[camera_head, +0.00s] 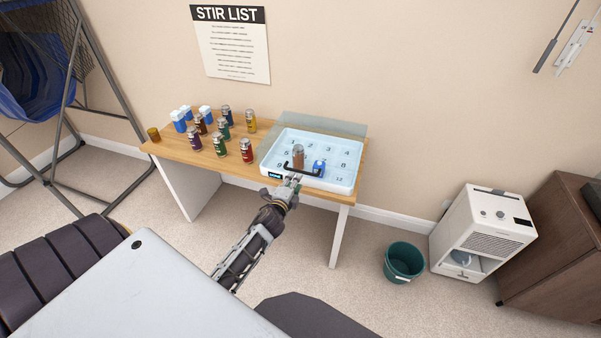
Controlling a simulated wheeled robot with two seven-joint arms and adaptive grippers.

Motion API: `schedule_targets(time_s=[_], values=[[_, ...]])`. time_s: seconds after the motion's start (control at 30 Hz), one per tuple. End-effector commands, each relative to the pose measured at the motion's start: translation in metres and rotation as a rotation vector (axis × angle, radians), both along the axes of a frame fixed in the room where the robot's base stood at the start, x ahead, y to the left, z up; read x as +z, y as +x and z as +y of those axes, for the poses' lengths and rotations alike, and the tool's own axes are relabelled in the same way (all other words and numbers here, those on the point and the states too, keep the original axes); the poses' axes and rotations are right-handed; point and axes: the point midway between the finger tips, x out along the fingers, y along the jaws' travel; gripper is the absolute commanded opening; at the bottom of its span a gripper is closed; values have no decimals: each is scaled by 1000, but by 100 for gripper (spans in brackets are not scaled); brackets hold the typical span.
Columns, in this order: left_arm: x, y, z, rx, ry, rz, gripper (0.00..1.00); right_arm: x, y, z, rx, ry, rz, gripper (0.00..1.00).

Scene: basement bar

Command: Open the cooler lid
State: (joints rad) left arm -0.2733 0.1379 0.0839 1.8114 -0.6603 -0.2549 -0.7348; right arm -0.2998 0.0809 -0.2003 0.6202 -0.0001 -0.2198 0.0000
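The cooler is a shallow white box (266,158) with numbered places inside, on the right end of a wooden table. A brown can (298,155) and a blue-and-white item (319,167) stand within its outline. A see-through grey panel, seemingly the lid (335,125), shows beyond the cooler's back edge; how far it covers the box is hard to tell. My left gripper (293,180) is at the cooler's front, at or just short of the handle. Its fingers are too small to read. My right gripper is out of view.
Several cans and blue-and-white cartons stand on the table's left half (177,150), with an amber cup (154,134) at its corner. A green bin (404,262), a white appliance (484,233) and a brown cabinet (555,250) stand on the right.

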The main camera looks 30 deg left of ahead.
Motion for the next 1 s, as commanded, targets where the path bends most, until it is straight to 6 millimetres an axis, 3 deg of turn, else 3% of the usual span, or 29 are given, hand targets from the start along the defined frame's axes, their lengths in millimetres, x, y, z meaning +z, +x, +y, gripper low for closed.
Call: schedule_targets(time_s=[1.0], values=[[-14,72,17,0,0,-1,34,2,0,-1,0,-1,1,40]])
